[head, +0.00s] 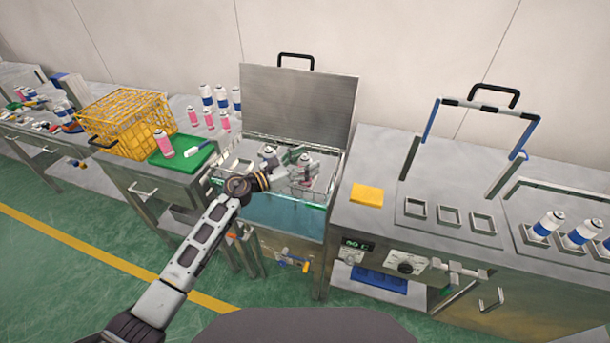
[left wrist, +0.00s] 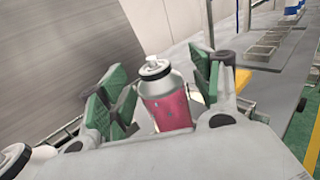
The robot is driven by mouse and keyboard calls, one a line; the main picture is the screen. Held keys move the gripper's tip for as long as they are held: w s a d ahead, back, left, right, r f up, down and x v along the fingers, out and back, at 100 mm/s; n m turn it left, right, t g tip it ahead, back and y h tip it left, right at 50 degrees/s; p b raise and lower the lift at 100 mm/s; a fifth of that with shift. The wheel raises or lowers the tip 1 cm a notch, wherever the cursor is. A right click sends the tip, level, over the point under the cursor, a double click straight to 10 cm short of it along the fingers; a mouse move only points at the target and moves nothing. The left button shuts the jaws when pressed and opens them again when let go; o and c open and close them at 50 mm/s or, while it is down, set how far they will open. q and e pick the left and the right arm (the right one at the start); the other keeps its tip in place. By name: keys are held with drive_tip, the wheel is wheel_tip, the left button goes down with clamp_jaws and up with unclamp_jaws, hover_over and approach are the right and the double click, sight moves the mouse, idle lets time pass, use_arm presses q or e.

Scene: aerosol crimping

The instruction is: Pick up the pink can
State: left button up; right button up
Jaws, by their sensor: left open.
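The pink can (left wrist: 168,108), with a silver shoulder and white nozzle, stands between the green-padded fingers of my left gripper (left wrist: 155,88) in the left wrist view. Gaps show beside the can, so the gripper is open around it. In the head view my left gripper (head: 294,168) reaches over the wire basket in the open water bath (head: 285,215). The pink can (head: 305,186) is partly hidden there by the gripper. My right gripper is not in view.
Another can (head: 268,152) stands at the left in the basket. The raised metal lid (head: 298,105) is behind it. A pink can (head: 163,145) stands on a green mat by a yellow crate (head: 125,120). A yellow sponge (head: 367,195) lies on the right bench.

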use_arm(q)
clamp_jaws()
idle(0.4)
drive_tip(key=shift+r, duration=0.15)
drive_tip(key=shift+r+p, duration=0.5)
drive_tip(key=shift+r, duration=4.4)
